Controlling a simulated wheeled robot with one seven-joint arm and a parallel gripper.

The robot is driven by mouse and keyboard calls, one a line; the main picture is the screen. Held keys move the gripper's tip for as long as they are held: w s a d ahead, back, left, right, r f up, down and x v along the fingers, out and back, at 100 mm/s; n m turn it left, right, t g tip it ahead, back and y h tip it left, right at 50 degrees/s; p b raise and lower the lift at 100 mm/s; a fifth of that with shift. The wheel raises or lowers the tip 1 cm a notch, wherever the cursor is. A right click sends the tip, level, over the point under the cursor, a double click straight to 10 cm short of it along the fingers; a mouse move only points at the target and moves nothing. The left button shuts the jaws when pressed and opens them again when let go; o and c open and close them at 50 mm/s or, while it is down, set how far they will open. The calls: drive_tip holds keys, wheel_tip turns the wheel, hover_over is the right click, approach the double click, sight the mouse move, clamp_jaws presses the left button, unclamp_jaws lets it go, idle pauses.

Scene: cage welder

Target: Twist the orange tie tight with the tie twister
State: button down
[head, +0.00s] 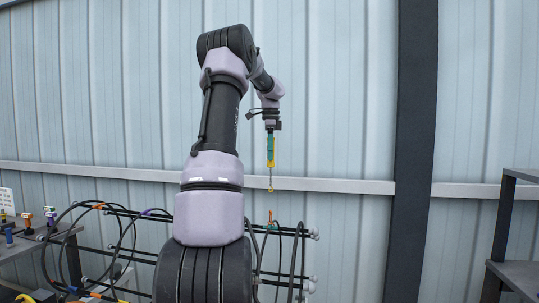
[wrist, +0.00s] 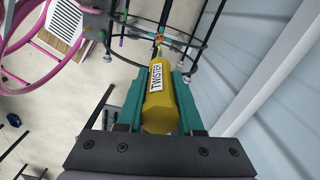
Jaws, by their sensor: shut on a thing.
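My gripper (head: 270,148) has green fingers and is shut on the tie twister (head: 270,164), a yellow tool with a thin rod. The twister hangs upright, rod end down, above the cage (head: 293,232). In the wrist view the twister (wrist: 157,100) shows its "TWISTER" label between the fingers. The orange tie (head: 270,217) stands on a cage bar just below the rod tip, with a gap between them in the head view. In the wrist view the orange tie (wrist: 158,40) appears at the rod's far end; whether they touch there I cannot tell.
A table (head: 60,238) at the left bears several coloured tools and a sign. Dark cage hoops and bars spread around the tie. A dark post (head: 411,150) and a shelf (head: 515,270) stand at the right. The corrugated wall is close behind.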

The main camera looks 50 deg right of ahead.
sight(270, 164)
drive_tip(key=shift+f, duration=0.1)
drive_tip(key=shift+f, duration=3.65)
drive_tip(key=shift+f, duration=0.2)
drive_tip(key=shift+f, duration=0.35)
drive_tip(key=shift+f, duration=0.25)
drive_tip(key=shift+r, duration=2.75)
drive_tip(key=shift+f, duration=3)
